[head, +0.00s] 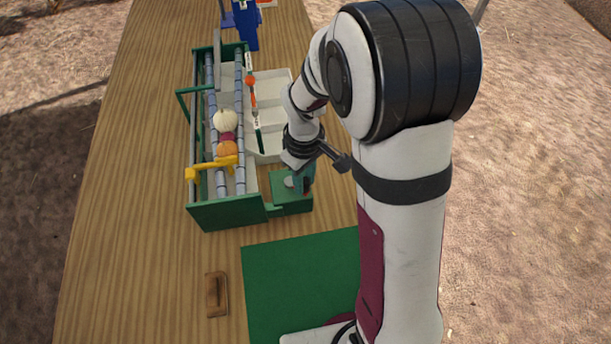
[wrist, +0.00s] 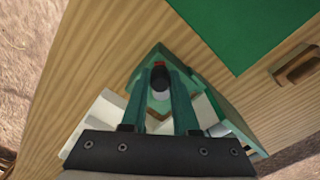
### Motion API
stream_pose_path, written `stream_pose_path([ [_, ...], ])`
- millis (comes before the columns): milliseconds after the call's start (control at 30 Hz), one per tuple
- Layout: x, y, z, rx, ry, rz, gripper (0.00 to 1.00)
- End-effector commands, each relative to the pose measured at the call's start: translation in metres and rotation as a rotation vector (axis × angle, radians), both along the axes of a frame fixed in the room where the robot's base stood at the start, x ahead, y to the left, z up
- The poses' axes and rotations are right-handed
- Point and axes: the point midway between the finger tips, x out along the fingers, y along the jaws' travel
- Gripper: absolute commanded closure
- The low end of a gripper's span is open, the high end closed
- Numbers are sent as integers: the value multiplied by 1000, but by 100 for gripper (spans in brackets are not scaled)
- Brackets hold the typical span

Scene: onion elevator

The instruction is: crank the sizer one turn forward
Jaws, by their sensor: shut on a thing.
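The sizer (head: 228,212) is a long green frame with grey rollers on the wooden table. A white onion (head: 226,120), a dark red onion (head: 226,137) and an orange-brown onion (head: 227,149) sit in a row on its rollers. A green block (head: 290,201) with a pale round part stands at its near right corner. My gripper (wrist: 162,98) is pointed down at this block, its two teal fingers shut on a dark crank handle (wrist: 160,78) with a red mark beside it. In the head view the fingers partly hide the crank.
A yellow bar (head: 211,167) crosses the rollers. A white divided tray (head: 272,115) adjoins the sizer's right side. A green mat (head: 290,285) and a small brown wooden block (head: 216,294) lie nearer. A blue object (head: 247,28) stands at the far end. The table's left side is clear.

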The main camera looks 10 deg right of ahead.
Motion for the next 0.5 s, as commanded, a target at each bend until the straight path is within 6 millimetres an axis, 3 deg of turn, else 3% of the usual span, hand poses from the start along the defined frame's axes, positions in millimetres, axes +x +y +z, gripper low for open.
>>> stream_pose_path([
  [500, -5, 12, 1, 1, -7, 2, 100],
])
